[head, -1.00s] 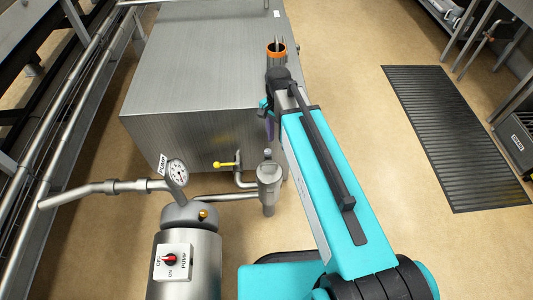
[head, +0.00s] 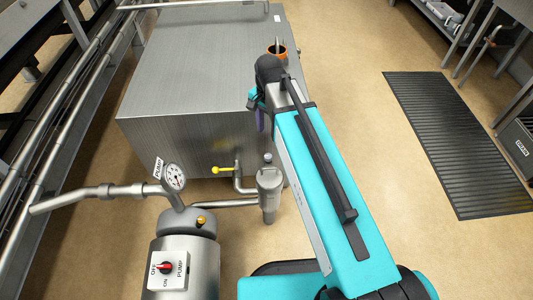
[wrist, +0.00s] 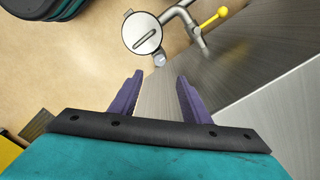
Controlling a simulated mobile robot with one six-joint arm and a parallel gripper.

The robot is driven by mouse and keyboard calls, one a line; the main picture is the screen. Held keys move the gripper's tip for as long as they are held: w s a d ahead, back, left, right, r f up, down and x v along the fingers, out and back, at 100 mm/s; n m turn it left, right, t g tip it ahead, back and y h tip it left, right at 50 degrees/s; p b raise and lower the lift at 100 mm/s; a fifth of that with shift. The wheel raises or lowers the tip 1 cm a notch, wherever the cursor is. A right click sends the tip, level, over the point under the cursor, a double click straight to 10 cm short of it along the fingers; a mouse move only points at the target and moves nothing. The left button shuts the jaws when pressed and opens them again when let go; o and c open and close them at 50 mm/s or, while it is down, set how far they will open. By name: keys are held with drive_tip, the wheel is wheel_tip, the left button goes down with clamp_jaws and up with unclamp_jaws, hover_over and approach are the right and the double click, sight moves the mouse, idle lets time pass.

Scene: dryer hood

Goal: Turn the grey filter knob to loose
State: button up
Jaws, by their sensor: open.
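The grey filter (head: 269,190) is a steel canister on the pipe before the big steel box, left of my arm. A small grey knob (head: 268,157) shows at its top in the head view. In the wrist view the filter's round top (wrist: 142,33) carries a raised bar, and a small grey piece (wrist: 160,60) sits at its edge. I cannot tell which of these turns, and no loose mark is readable. My gripper (wrist: 160,78) is open and empty, its purple fingers apart from the filter. In the head view the gripper is mostly hidden by my arm.
A yellow-handled valve (head: 222,170) is left of the filter. A pump tank (head: 200,255) with a gauge (head: 174,177) and a red switch (head: 166,267) stands at lower left. The steel box (head: 190,85) is behind.

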sight(268, 156)
wheel_tip(268, 156, down, 13)
drive_tip(key=b, duration=0.3)
drive_tip(key=shift+f, duration=0.2)
idle(0.3)
